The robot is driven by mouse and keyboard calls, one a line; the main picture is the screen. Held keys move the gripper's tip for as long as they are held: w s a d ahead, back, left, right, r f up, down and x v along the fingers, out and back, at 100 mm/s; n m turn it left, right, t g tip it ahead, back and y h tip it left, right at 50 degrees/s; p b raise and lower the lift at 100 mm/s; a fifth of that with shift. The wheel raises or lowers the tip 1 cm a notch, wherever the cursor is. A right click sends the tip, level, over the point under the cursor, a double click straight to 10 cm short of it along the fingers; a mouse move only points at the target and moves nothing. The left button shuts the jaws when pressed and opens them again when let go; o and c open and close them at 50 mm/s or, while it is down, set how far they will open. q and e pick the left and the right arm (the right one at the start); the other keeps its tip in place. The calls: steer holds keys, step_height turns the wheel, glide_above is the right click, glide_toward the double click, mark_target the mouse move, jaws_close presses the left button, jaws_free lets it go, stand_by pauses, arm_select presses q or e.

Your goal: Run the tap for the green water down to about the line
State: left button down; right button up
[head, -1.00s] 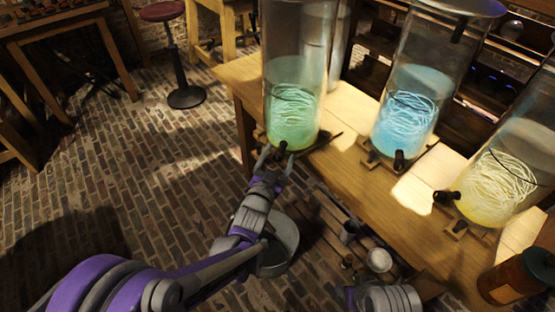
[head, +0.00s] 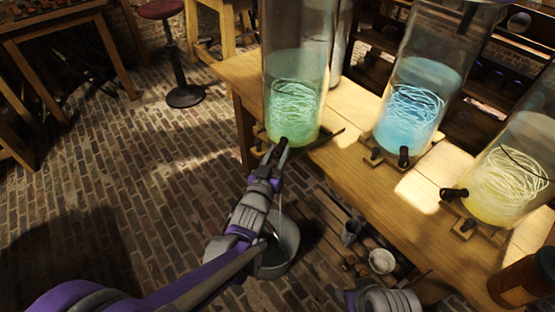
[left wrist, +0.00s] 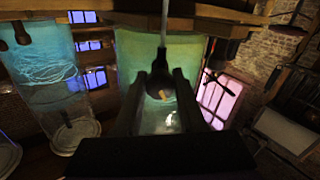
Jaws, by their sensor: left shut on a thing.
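The green jar (head: 297,105) is a tall clear cylinder on the wooden table, with pale tangled strands in its green water. Its dark tap (head: 283,143) sticks out low at the front. My left gripper (head: 276,157) is shut on the tap; the left wrist view shows the tap (left wrist: 160,82) between both fingers (left wrist: 160,95). A thin stream (head: 281,207) falls from the tap toward a grey bucket (head: 290,240) on the floor, partly hidden by my arm. The stream (left wrist: 164,22) also shows in the left wrist view. I cannot make out the line clearly.
A blue jar (head: 418,100) and a yellow jar (head: 500,190) stand further right on the table (head: 350,165), each with a tap. Small pots, one of them white (head: 381,261), sit below it. The brick floor (head: 130,190) at left is open; a stool (head: 185,95) stands behind.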

arm_select(q)
steer(key=shift+n, duration=0.6)
steer(key=shift+n+b, duration=0.65)
steer(key=shift+n, duration=0.35)
stand_by(6.4)
